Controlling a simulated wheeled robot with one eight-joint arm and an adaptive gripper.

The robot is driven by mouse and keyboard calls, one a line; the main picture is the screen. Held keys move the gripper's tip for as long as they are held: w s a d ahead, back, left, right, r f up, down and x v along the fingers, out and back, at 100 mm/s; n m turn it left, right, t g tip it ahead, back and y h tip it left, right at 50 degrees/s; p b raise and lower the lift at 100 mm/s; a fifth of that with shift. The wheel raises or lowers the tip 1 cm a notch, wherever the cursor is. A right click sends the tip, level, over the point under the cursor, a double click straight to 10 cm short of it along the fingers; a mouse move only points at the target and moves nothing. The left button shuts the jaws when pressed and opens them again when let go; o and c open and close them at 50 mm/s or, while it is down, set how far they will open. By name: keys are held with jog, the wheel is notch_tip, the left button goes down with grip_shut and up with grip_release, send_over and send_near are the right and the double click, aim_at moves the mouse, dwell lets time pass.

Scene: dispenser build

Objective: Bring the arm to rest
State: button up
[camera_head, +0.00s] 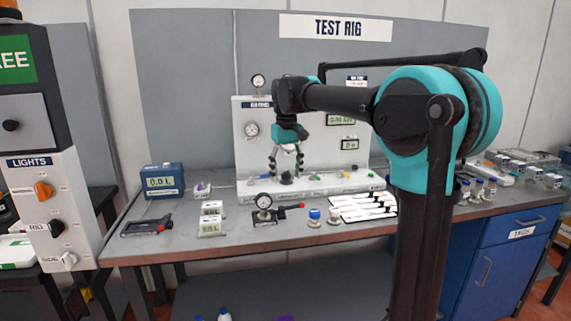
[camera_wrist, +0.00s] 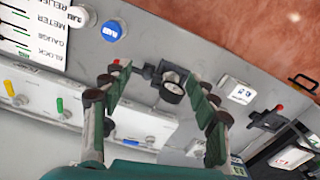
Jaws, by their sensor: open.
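My teal and black arm (camera_head: 420,115) reaches left over the workbench from the right side of the head view. My gripper (camera_head: 286,172) points down in front of the white test rig panel (camera_head: 310,115), above the front part of its base. In the wrist view my gripper (camera_wrist: 158,88) has its two fingers wide apart, with nothing held between them. Between and beyond the fingers, a gauge on a dark fixture (camera_wrist: 172,85) lies on the bench; it also shows in the head view (camera_head: 264,203). I cannot tell the exact height of the fingertips.
A blue-capped item (camera_wrist: 113,30) and a white-capped item (camera_wrist: 79,16) stand beside the label card (camera_wrist: 30,35). A blue display box (camera_head: 161,181) and a black-and-red tool (camera_head: 147,225) are at the bench's left. A LIGHTS control post (camera_head: 50,200) stands left. Several bottles stand at right.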

jog(key=s+d+f+m+t, duration=0.2)
jog(key=s+d+f, duration=0.7)
jog(key=s+f, duration=0.3)
jog(key=s+d+f+m+t, duration=0.2)
jog(key=s+d+f, duration=0.7)
jog(key=f, duration=0.8)
jog(key=s, duration=0.3)
jog(key=shift+d+m, duration=0.3)
jog(key=shift+d, duration=0.1)
jog(key=shift+s, duration=0.1)
dwell(0.6)
